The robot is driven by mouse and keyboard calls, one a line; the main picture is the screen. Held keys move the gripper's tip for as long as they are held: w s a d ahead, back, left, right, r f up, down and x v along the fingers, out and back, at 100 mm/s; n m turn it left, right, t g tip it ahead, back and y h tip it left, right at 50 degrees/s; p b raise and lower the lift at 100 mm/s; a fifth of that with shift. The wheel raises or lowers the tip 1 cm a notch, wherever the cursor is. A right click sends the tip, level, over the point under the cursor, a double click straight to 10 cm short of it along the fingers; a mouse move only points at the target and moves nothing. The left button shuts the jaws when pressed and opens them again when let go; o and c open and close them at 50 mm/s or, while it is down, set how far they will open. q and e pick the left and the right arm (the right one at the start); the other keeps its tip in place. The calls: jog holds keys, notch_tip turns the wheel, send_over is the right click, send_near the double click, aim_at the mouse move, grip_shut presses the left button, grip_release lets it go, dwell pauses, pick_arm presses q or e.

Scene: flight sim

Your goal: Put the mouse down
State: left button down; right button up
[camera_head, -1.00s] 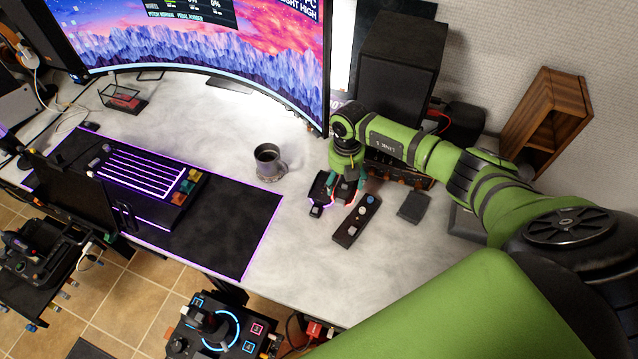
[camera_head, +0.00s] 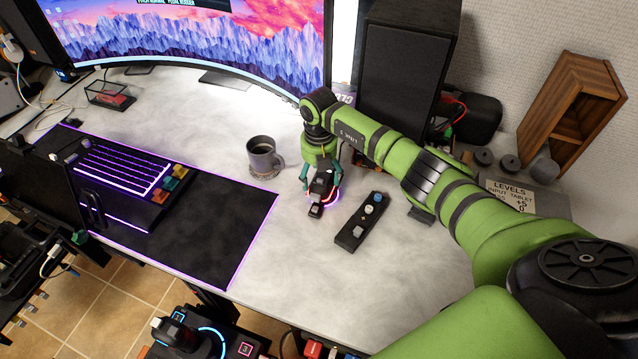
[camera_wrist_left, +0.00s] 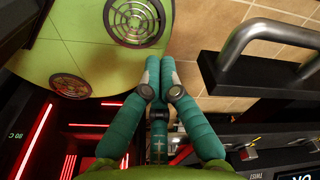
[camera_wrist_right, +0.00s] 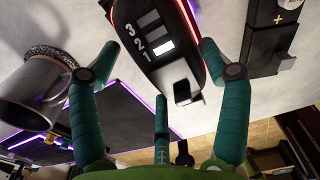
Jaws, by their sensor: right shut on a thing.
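The black mouse (camera_head: 318,192) with glowing red and purple edges is between the fingers of my right gripper (camera_head: 321,180), which is shut on it. The mouse is at the right part of the desk, between the mug and the button strip. In the right wrist view, the mouse (camera_wrist_right: 158,42) shows side buttons marked 1, 2, 3, with teal fingers on either side. I cannot tell whether it touches the desk. My left gripper (camera_wrist_left: 160,78) is shut and empty, off the desk beside a green round body part of mine.
A grey mug (camera_head: 263,158) stands close left of the gripper; it looms in the right wrist view (camera_wrist_right: 35,90). A black button strip (camera_head: 361,221) lies close right. A purple-edged mat (camera_head: 205,232) holds a keyboard (camera_head: 125,180). The grey desk in front of the mouse (camera_head: 290,255) is bare.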

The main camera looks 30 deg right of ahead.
aim_at(319, 174)
jog(key=shift+f, duration=0.85)
pick_arm(q)
jog(key=shift+d+f, duration=0.1)
jog(key=shift+f, duration=0.55)
pick_arm(e)
jog(key=shift+w+r, duration=0.1)
jog(key=shift+w, duration=0.05)
pick_arm(q)
jog(key=shift+f, duration=0.1)
pick_arm(e)
jog(key=o, duration=1.2)
pick_arm(q)
notch_tip(319, 174, up, 10)
jog(key=p, duration=1)
pick_arm(e)
notch_tip(319, 174, up, 12)
jog(key=shift+r, duration=0.1)
